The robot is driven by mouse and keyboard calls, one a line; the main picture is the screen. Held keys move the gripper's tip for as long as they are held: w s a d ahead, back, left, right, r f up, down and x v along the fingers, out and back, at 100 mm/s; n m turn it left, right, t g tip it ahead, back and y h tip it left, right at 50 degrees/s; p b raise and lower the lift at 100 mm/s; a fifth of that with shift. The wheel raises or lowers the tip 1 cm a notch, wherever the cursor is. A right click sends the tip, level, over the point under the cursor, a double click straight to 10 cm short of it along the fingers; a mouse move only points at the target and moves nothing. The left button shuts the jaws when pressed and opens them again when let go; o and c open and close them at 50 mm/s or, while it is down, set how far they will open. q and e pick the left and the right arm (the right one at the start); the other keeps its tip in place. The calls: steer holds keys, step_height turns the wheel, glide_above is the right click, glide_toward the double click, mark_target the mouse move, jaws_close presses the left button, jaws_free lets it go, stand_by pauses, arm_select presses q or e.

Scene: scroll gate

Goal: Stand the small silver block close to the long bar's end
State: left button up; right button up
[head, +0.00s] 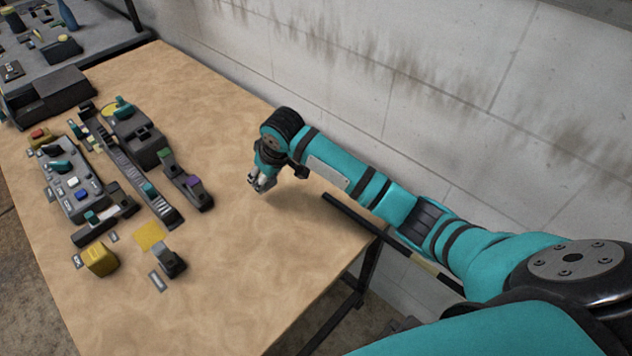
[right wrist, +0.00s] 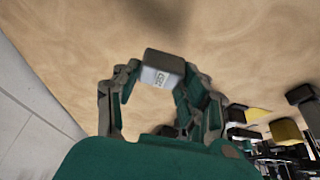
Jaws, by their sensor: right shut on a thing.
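My right gripper (head: 262,183) hangs above the bare right part of the table in the head view, shut on a small block. My left gripper is out of view.
The wooden table (head: 300,245) is clear around the gripper and toward its front. To the left stand a grey control panel (head: 72,185), a long slotted strip (head: 150,190), a yellow block (head: 100,259) and a yellow square (head: 149,236). A concrete wall (head: 400,80) runs behind.

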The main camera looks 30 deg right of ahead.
steer(key=p, duration=0.3)
glide_above(313, 187)
steer(key=s+a, duration=0.1)
steer(key=a, duration=0.1)
steer(key=shift+d+f, duration=0.15)
steer(key=shift+f, duration=0.15)
steer(key=shift+s+d+f, duration=0.1)
steer(key=shift+d+f, duration=0.05)
steer(key=shift+d, duration=0.45)
steer(key=shift+s+d, duration=0.2)
steer(key=shift+d, duration=0.35)
step_height(313, 187, down, 3)
steer(key=shift+a+r+p, duration=0.1)
steer(key=shift+a+p, duration=0.05)
steer(key=shift+p, duration=0.45)
steer(key=shift+f, duration=0.45)
steer(key=shift+f, duration=0.1)
steer(key=o, duration=1.2)
